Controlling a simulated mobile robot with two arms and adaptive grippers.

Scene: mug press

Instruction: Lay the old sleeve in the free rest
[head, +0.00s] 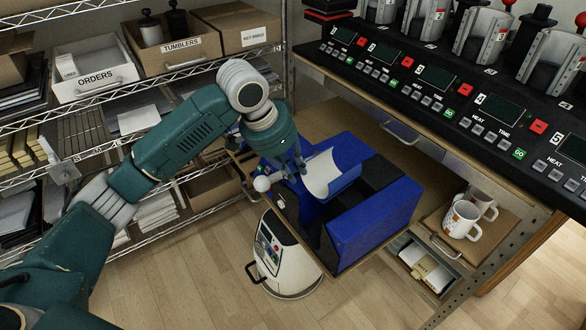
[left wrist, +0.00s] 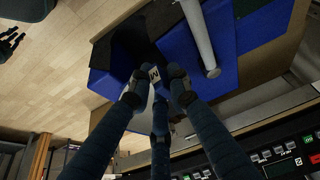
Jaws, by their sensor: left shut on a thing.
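A pale curved sleeve (head: 322,172) shows in the head view at the near-left part of a blue stand (head: 372,222), with a blue curved surface along its right side. My left gripper (head: 292,172) reaches down to the sleeve's left side and is shut on it. In the left wrist view the fingers (left wrist: 155,84) close around a small dark tab (left wrist: 154,73) with a white mark. The blue stand (left wrist: 108,86) lies beyond them, with a pale bar across it. Whether the sleeve touches the stand is hidden.
A black console (head: 460,95) with several presses stands behind and right. Two white mugs (head: 462,220) are on a brown tray at right. A white rounded unit (head: 285,255) is below the stand. Wire shelves with boxes (head: 95,68) fill the left. Wood floor is clear in front.

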